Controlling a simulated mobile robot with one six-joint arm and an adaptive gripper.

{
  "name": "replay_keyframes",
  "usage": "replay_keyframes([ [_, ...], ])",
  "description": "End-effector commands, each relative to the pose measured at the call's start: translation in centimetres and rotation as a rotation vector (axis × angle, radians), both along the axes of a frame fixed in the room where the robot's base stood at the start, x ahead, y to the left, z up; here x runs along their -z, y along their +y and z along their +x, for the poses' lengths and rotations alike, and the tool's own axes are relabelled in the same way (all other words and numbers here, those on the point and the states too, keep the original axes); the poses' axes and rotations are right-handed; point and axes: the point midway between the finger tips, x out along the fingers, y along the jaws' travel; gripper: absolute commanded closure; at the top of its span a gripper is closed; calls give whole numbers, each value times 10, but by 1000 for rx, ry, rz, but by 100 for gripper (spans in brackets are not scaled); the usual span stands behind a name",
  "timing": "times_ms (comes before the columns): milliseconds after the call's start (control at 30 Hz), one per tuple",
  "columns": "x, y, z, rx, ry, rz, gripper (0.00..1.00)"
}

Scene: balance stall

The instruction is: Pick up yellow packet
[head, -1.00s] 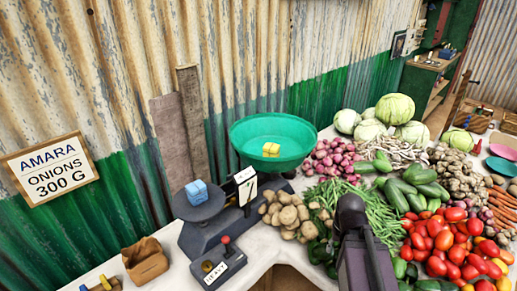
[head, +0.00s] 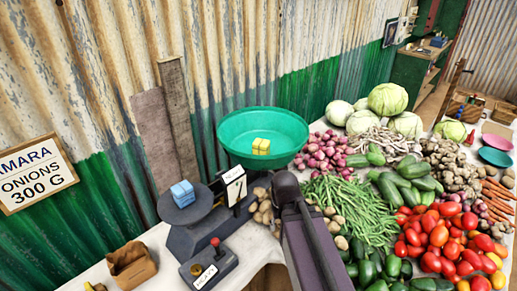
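The yellow packet (head: 261,146) lies in the green bowl (head: 232,127) of the balance, near the middle of the head view. It looks like a small block with a band across it. The bowl sits at the back of the dark balance (head: 206,236). A blue packet (head: 182,193) rests on the balance's other, dark plate (head: 205,203). A dark link of my arm rises from the bottom edge, right of the balance, and hides some potatoes. My gripper's fingers do not show, and nothing touches the yellow packet.
Shallots (head: 325,150), potatoes (head: 262,210), green beans (head: 350,207) and tomatoes (head: 437,232) crowd the table to the right. A brown paper bag (head: 131,264) stands at the lower left. A corrugated wall with a price sign (head: 35,174) is behind.

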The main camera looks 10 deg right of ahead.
Motion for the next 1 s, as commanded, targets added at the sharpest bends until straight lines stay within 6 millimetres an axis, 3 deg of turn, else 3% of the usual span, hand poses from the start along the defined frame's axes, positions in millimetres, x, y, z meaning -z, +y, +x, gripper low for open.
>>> replay_keyframes([
  [233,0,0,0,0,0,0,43],
  [400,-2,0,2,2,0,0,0],
  [667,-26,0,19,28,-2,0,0],
  [1000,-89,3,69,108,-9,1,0],
])
